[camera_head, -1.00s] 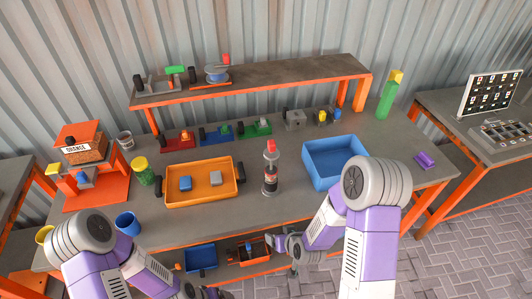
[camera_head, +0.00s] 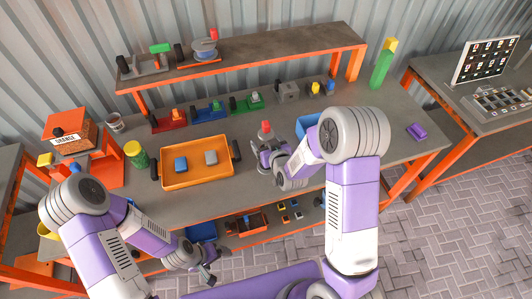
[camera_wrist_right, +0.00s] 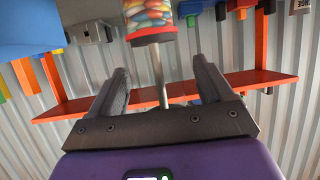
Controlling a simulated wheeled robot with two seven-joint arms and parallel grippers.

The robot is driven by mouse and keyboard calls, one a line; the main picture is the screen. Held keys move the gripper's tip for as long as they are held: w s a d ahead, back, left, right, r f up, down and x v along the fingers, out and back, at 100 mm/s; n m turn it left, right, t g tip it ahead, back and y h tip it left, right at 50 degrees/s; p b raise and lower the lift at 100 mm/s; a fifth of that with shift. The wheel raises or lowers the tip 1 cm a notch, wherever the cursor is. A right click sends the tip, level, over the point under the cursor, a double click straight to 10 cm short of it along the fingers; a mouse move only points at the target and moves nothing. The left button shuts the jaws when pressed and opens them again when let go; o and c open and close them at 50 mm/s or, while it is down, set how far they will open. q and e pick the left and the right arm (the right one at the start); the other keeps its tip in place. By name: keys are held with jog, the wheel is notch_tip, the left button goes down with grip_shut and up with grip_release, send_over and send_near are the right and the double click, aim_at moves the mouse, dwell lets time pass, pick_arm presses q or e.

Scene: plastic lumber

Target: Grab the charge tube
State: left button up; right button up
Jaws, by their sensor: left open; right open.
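A clear tube with a red cap (camera_head: 265,130) stands upright on the workbench right of the orange tray; my right gripper (camera_head: 268,158) hides its lower part. In the right wrist view, a clear container of coloured beads with a red end (camera_wrist_right: 152,32), apparently this tube, shows just past the fingertips, roughly centred on the gap. A thin grey rod runs from its red end toward the jaw. My right gripper (camera_wrist_right: 160,75) is open and empty. My left gripper (camera_head: 207,274) is open and empty, low in front of the bench. Nothing visible is labelled as a charge tube.
The orange tray (camera_head: 165,181) with a blue and a grey block lies left of the tube. A blue bin (camera_head: 304,124) stands close on its right, partly hidden by my arm. A raised shelf (camera_head: 270,42) runs behind. A purple block (camera_head: 417,131) lies at the right end.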

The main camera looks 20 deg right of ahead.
jog(key=shift+w, duration=0.2)
grip_shut()
dwell(0.4)
